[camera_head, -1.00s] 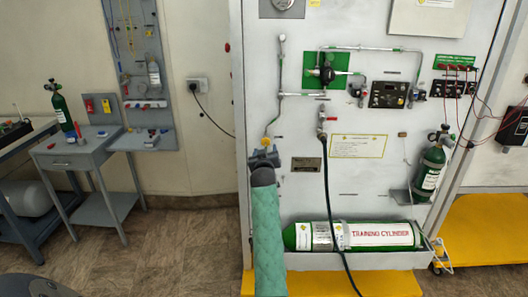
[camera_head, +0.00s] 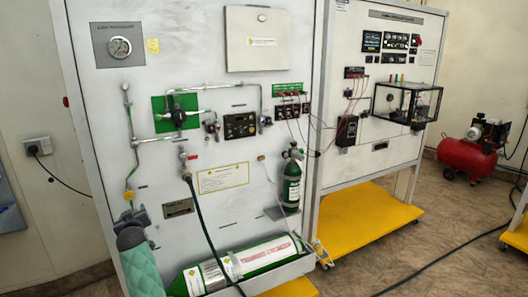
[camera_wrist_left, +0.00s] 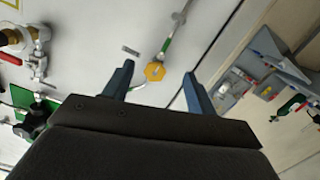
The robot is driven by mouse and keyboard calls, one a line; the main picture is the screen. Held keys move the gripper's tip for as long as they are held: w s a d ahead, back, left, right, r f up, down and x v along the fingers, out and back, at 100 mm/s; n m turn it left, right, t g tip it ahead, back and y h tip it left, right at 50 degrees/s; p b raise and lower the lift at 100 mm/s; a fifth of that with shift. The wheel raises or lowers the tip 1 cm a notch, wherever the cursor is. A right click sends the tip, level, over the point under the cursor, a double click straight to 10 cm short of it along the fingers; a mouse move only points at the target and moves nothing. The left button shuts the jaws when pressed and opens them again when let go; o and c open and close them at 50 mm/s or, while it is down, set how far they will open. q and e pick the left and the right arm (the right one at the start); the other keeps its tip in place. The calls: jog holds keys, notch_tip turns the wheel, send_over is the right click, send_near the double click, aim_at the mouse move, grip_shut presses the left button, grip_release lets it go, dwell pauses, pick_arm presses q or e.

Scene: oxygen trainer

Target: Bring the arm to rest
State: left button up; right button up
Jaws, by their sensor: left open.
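My left arm, in a green quilted sleeve, rises from the bottom left of the head view, with the left gripper (camera_head: 132,214) in front of the white training panel (camera_head: 215,85). In the left wrist view the left gripper (camera_wrist_left: 160,80) has its two blue fingers wide apart with nothing between them. A yellow hexagonal tag (camera_wrist_left: 155,71) on a thin pipe shows beyond the fingers. The same tag (camera_head: 129,195) is just above the gripper in the head view. Whether the fingers touch the panel cannot be told. My right gripper is not in view.
A green training cylinder (camera_head: 250,258) lies in a tray at the panel's foot. A small green cylinder (camera_head: 292,185) stands on a bracket. A second panel (camera_head: 380,90) with yellow base (camera_head: 365,220), and a red compressor (camera_head: 467,155), are right. Floor between them is open.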

pick_arm(q)
jog(key=s+d+m+g+h, duration=0.2)
jog(key=d+m+h, duration=0.25)
jog(key=d, duration=0.85)
jog(key=s+d+f+m+g+h, duration=0.3)
jog(key=s+d+f+g+h, duration=0.1)
jog(key=s+d+f, duration=0.95)
jog(key=s+d+f+m+g, duration=0.15)
jog(key=s+d+f, duration=0.25)
jog(key=s+f, duration=0.6)
jog(key=s+d+f+m+g, duration=0.1)
jog(key=s+d+f+g, duration=0.25)
jog(key=s+f, duration=0.6)
jog(key=s+f+g, duration=0.1)
jog(key=s+f, duration=0.3)
jog(key=s, duration=0.5)
jog(key=s+d+f+g, duration=0.1)
jog(key=s+f, duration=0.3)
jog(key=s, duration=0.5)
jog(key=shift+s+f+m, duration=0.3)
jog(key=shift+f+m, duration=0.1)
jog(key=shift+h, duration=0.25)
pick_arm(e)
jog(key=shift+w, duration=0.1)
